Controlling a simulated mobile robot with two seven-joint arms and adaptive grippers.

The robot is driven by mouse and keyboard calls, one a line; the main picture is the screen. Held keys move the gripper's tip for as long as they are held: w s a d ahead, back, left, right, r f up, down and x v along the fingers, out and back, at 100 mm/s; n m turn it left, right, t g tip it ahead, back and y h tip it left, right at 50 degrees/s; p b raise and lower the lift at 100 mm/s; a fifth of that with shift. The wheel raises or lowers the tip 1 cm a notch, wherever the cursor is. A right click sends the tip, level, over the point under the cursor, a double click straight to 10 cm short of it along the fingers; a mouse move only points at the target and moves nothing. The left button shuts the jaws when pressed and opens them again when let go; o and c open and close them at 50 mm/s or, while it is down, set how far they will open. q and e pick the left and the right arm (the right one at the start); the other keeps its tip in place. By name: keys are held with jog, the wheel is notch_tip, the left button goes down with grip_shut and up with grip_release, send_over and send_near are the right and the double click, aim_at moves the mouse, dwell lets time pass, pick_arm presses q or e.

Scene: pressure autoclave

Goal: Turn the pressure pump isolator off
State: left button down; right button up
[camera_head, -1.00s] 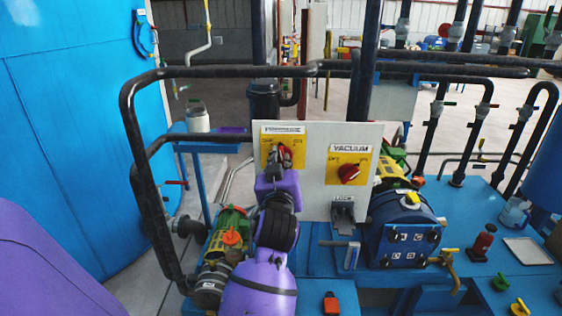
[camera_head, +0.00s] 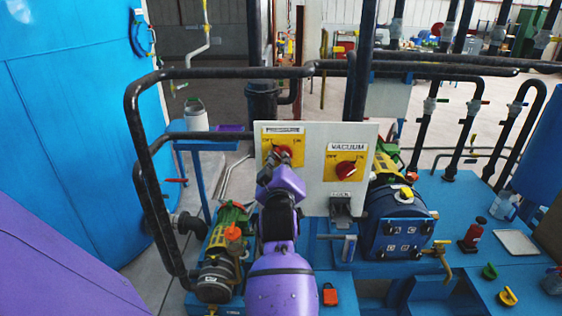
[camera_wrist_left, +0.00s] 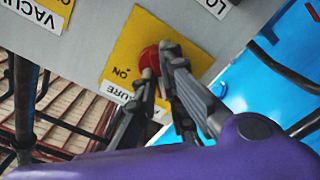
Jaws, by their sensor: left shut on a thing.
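The pressure pump isolator is a red rotary knob (camera_head: 284,150) on a yellow plate (camera_head: 297,135) marked PRESSURE, OFF and ON. The plate is at the upper left of a pale panel (camera_head: 314,180). My left gripper (camera_head: 280,159) is at the knob, its wrist tilted, and covers much of it in the head view. In the left wrist view the fingers (camera_wrist_left: 162,62) are shut on the red knob (camera_wrist_left: 148,60), with ON readable beside it. The knob's exact pointing angle is hard to read. My right gripper is out of view.
A similar red VACUUM knob (camera_head: 346,169) sits on the same panel to the right. A black pipe rail (camera_head: 133,130) stands left of my arm. A blue motor (camera_head: 398,222) and a green-and-yellow pump (camera_head: 222,250) flank the panel.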

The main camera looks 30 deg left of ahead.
pick_arm(q)
jog(key=shift+r, duration=0.1)
jog(key=c, duration=1.8)
grip_release()
jog(key=shift+c, duration=0.2)
jog(key=v, duration=0.7)
jog(key=shift+s, duration=0.25)
jog(key=shift+d, duration=0.1)
